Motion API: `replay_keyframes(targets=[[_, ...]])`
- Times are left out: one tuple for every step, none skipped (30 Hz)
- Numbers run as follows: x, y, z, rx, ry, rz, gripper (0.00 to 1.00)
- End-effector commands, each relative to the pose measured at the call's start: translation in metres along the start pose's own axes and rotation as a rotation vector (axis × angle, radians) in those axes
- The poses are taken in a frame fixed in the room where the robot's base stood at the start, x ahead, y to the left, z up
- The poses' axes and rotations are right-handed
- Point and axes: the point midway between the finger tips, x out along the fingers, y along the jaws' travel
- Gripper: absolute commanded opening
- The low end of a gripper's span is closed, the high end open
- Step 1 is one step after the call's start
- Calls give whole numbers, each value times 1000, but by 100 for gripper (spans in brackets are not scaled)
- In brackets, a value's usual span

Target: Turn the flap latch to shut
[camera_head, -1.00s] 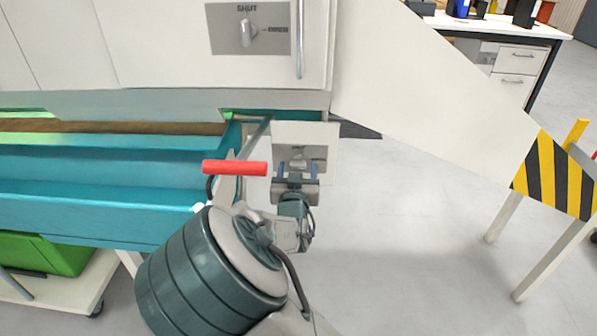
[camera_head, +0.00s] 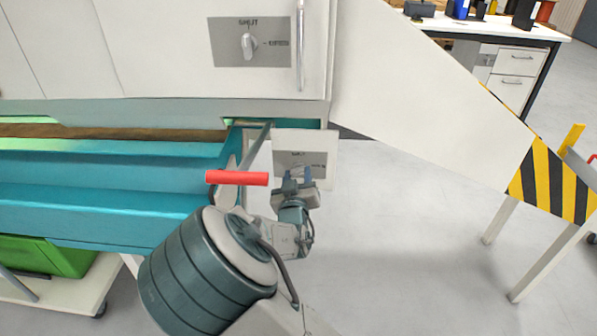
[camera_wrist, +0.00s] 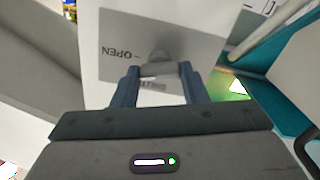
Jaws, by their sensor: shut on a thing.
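The flap is a white plate (camera_head: 319,143) below the cabinet's right end, with a grey label (camera_head: 306,158) on it. In the wrist view the label (camera_wrist: 120,40) appears upside down, with OPEN at its left and a second word partly hidden between my fingers. The small grey latch knob (camera_wrist: 158,60) stands out from the label. My gripper (camera_head: 298,175) is in front of the flap, tilted. In the wrist view my gripper (camera_wrist: 160,80) has one finger on each side of the knob and is shut on it. Exactly where the knob points is hard to tell.
A second knob (camera_head: 249,45) on the upper cabinet panel stands upright below SHUT. A red handle (camera_head: 237,178) sits close left of my gripper, by the teal trough (camera_head: 100,205). A white guard (camera_head: 430,95) slopes down at right to a striped panel. Floor below right is clear.

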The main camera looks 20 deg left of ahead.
Motion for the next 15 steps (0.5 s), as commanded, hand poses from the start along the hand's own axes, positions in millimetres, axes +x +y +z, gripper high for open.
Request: replay_keyframes(targets=[[0,2,-3,-47,-3,2,17],[0,2,-3,-76,-3,1,17],[0,2,-3,-115,-2,1,17],[0,2,-3,-143,-2,0,17],[0,2,-3,-171,-2,0,17],[0,2,-3,-209,-2,0,17],[0,2,-3,-238,-3,-1,17],[0,1,-3,-267,-3,-1,17],[0,1,-3,-306,-3,-1,17],[0,1,-3,-334,-2,-1,17],[0,1,-3,-362,-2,0,17],[0,1,-3,-401,-2,0,17],[0,1,-3,-429,-2,0,17],[0,1,-3,-457,-1,0,17],[0,1,-3,-495,-1,0,17]])
